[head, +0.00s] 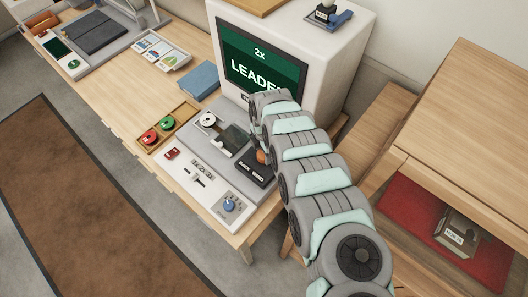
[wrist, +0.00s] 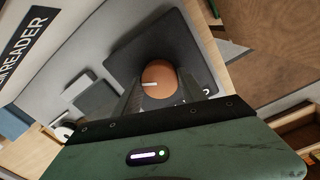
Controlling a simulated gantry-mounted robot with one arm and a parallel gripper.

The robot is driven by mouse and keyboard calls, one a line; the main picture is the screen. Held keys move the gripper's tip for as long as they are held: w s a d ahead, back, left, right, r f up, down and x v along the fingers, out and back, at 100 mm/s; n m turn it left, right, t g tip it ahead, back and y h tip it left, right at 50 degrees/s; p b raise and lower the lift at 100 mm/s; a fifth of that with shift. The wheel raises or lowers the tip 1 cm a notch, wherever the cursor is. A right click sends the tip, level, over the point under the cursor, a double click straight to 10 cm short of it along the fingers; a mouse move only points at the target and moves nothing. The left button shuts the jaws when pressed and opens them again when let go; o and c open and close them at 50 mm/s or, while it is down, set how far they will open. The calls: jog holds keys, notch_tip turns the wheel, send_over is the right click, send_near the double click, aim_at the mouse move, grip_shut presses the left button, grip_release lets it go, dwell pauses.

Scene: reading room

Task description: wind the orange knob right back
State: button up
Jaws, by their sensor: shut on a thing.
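The orange knob (wrist: 158,80) is round with a white index line and stands on a dark square plate (wrist: 178,48) in the wrist view. My gripper (wrist: 162,95) is shut on the knob, one finger on each side of it. In the head view the knob (head: 261,156) shows as a small orange patch beside my arm, partly hidden by it. The dark plate there carries white lettering and sits at the right of the grey microfilm reader base (head: 190,137). The reader's screen (head: 258,62) shows "2x" and "LEADER" on green, its right end partly covered by my arm.
A white control panel (head: 180,172) with a blue dial (head: 229,205) lies along the desk's front. A wooden tray (head: 165,130) holds a red and a green reel. A blue box (head: 199,80) lies behind. A wooden cabinet (head: 470,100) stands at right.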

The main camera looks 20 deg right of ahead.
jog(key=n, duration=0.3)
jog(key=shift+n+b, duration=0.3)
jog(key=shift+n, duration=0.1)
jog(key=shift+n+b, duration=0.4)
jog(key=shift+n, duration=1.6)
jog(key=shift+r, duration=0.1)
jog(key=o, duration=1.4)
jog(key=shift+c, duration=0.2)
notch_tip(320, 180, up, 11)
jog(key=shift+d, duration=0.1)
